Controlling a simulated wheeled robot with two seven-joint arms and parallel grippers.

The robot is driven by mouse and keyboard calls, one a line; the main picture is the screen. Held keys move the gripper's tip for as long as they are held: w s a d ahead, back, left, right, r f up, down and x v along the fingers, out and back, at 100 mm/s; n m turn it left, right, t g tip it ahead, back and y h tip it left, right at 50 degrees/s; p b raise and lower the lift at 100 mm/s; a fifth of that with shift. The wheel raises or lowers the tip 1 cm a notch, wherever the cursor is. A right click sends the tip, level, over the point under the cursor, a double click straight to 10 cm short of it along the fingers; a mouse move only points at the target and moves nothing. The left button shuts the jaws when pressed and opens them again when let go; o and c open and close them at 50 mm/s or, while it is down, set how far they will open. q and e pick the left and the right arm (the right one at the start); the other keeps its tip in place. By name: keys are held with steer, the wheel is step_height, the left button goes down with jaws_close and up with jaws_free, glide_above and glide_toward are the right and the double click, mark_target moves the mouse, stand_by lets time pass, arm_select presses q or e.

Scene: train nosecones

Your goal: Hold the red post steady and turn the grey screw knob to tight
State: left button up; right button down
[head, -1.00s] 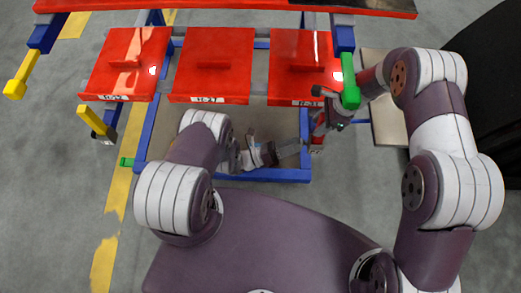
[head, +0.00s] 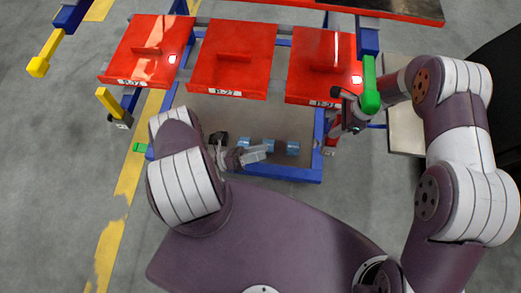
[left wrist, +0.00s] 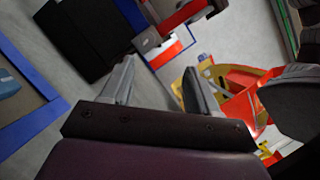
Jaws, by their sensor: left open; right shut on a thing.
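The red post (head: 331,144) shows only as a short red piece at the right front corner of the blue frame in the head view. My right gripper (head: 350,118) is shut at this post and hides most of it. The grey screw knob cannot be made out clearly in the head view.
Three red panels (head: 233,85) with labels sit on the blue frame (head: 275,173). A green-ended bar (head: 370,88) stands close beside my right gripper. Blue cylinders (head: 292,148) lie on a board inside the frame. Yellow-ended bars (head: 110,102) stick out at left.

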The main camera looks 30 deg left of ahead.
arm_select(q)
steer(key=w+r+n+g+y, duration=0.2)
steer(key=w+n+g+y, duration=0.1)
steer(key=w+n, duration=0.45)
steer(key=n+g+y, duration=0.6)
steer(key=n, duration=1)
glide_toward(317, 143)
steer(key=a+x, duration=0.1)
steer(key=x, duration=0.7)
steer(key=shift+w+d+f, duration=0.2)
steer(key=shift+d+f, duration=0.05)
steer(key=shift+f, duration=0.4)
steer(key=c, duration=1)
steer(key=shift+m, duration=0.25)
